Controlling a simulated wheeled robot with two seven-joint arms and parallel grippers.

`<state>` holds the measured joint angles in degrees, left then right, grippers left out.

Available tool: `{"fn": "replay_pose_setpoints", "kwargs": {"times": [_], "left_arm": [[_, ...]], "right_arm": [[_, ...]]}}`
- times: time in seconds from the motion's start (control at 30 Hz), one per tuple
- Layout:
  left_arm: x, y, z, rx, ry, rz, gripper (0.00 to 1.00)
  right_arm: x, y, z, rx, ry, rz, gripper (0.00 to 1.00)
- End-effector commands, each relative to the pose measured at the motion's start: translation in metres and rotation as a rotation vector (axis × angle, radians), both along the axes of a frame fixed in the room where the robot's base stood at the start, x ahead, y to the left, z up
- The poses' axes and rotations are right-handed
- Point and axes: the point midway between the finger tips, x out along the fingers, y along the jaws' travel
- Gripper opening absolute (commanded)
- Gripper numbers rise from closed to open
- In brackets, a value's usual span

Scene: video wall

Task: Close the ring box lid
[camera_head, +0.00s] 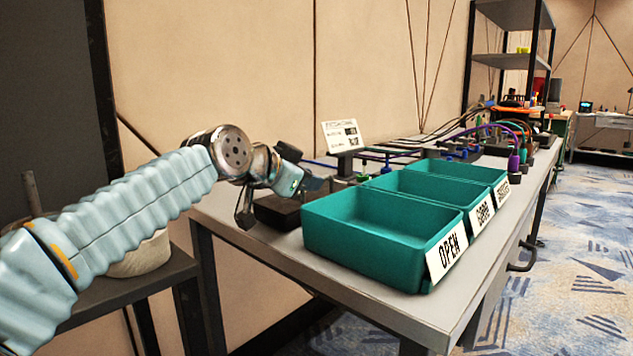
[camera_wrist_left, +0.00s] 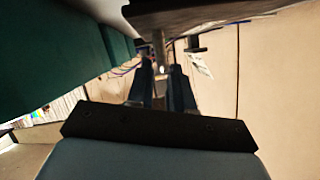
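A low dark box (camera_head: 278,212), which looks like the ring box, sits on the grey table (camera_head: 365,298) at the near left end, beside the front teal bin. My left arm and gripper partly cover it, and I cannot make out its lid or how far it stands open. My left gripper (camera_head: 300,183) is just above and behind this box. A dark block (camera_wrist_left: 188,14) at the top edge there may be the box. My right gripper is out of view.
Three teal bins stand in a row; the front bin (camera_head: 385,240) is labelled OPEN. A dark side stand (camera_head: 130,283) holds a pale bowl (camera_head: 140,257). The blue patterned floor (camera_head: 570,250) at right is clear.

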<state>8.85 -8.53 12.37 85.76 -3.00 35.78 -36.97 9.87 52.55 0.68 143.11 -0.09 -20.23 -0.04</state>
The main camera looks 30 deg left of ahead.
Motion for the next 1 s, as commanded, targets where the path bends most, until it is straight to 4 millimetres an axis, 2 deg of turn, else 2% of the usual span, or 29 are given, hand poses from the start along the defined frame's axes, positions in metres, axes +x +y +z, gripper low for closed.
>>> {"fn": "replay_pose_setpoints", "kwargs": {"times": [0.03,0.2,0.4,0.6,1.0], "left_arm": [[-0.013,0.002,0.007,-0.001,-0.004,0.001,0.21],[-0.051,0.008,0.022,-0.001,-0.002,0.001,0.21],[-0.080,0.013,0.032,-0.001,0.001,0.001,0.21],[-0.088,0.014,0.034,-0.001,0.003,-0.001,0.21],[-0.088,0.014,0.034,-0.001,0.003,-0.001,0.21]], "right_arm": [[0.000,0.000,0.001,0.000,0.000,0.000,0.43],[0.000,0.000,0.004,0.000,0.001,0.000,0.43],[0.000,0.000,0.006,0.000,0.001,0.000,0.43],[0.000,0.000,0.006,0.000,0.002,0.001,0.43],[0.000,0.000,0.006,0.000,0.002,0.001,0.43]]}}
